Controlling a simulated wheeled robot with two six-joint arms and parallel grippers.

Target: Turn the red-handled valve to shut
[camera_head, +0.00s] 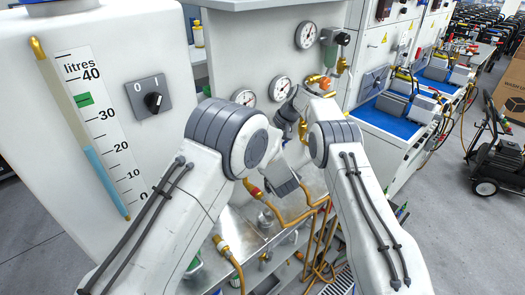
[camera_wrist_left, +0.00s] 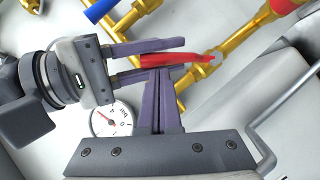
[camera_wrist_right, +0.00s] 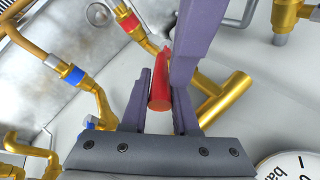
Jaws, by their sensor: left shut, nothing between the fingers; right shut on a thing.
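The red valve handle (camera_wrist_right: 160,88) lies between the two purple fingers of my right gripper (camera_wrist_right: 162,112), which is shut on it. The left wrist view also shows the red handle (camera_wrist_left: 178,60), running to its pivot on the brass valve (camera_wrist_left: 205,68). There my right gripper (camera_wrist_left: 160,52) reaches in from the left with its fingers along the handle. My left gripper (camera_wrist_left: 160,85) is shut and empty, its fingertips close to the handle. Whether they touch it, I cannot tell. In the head view my arms hide the handle and valve.
Brass pipes surround the valve, with a blue-banded fitting (camera_wrist_right: 73,75) and a blue handle (camera_wrist_left: 100,9) nearby. A grey bent rail (camera_wrist_left: 262,140) and a pressure gauge (camera_wrist_left: 112,119) are close to my grippers. A litre-scaled tank (camera_head: 60,110) stands at the left in the head view.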

